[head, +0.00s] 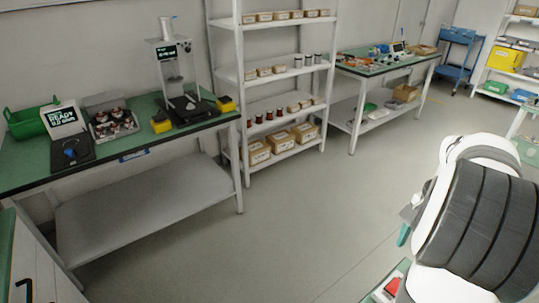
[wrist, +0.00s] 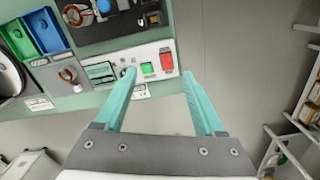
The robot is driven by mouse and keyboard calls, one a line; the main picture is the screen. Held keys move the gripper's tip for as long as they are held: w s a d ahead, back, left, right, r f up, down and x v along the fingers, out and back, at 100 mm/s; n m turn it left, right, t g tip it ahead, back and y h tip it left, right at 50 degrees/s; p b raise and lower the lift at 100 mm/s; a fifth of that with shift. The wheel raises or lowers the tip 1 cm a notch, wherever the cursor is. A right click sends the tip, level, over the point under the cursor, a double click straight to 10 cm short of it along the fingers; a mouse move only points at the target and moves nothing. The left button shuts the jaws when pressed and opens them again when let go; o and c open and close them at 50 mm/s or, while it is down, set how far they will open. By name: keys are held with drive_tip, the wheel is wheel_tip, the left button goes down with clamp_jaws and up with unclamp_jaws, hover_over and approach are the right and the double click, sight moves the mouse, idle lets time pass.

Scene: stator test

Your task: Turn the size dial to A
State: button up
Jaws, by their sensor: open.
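In the wrist view a light grey control panel (wrist: 105,88) is fixed along the bench edge. It carries a dark display (wrist: 99,71), a lit green button (wrist: 148,69) and a red switch (wrist: 167,60). A small round knob shows beside the left fingertip and is partly hidden, and I cannot tell whether it is the size dial. The lettering is too small to read. My gripper (wrist: 160,78) is open and empty, its teal fingers pointing at the panel. In the head view one teal finger (head: 403,235) shows at the right.
Left of the panel are a grey plate with a dark knob (wrist: 67,74), a green bin (wrist: 17,38) and a blue bin (wrist: 46,30). A shelf rack (wrist: 292,130) stands at the right of the wrist view. In the head view the middle floor (head: 290,215) is clear.

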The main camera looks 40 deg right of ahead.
drive_tip(key=s+d+f+m, duration=0.3)
drive_tip(key=s+d, duration=0.3)
drive_tip(key=s, duration=0.5)
wheel_tip(320, 180, down, 16)
drive_tip(key=shift+s+r, duration=0.15)
drive_tip(key=shift+r, duration=0.1)
clamp_jaws()
